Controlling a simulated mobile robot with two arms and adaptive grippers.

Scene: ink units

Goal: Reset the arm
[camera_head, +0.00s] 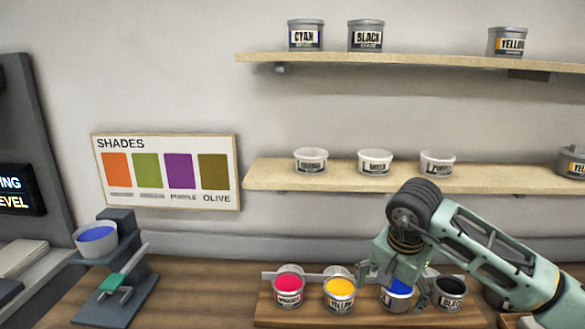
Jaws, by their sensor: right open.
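My right gripper (395,287) comes in from the right on its pale green arm, pointing down at the wooden tray (318,318). Its jaws are open, at the cup of blue ink (398,291) standing in the tray's row. The gripper hides part of this cup and its label, and I cannot tell whether the fingers touch it. To the cup's left stand a red ink cup (289,284) and a yellow ink cup (340,287). To its right stands a black ink cup (451,293). My left gripper is not in view.
A SHADES board (167,171) leans at the wall. An upper shelf (420,60) and lower shelf (330,178) hold pots.

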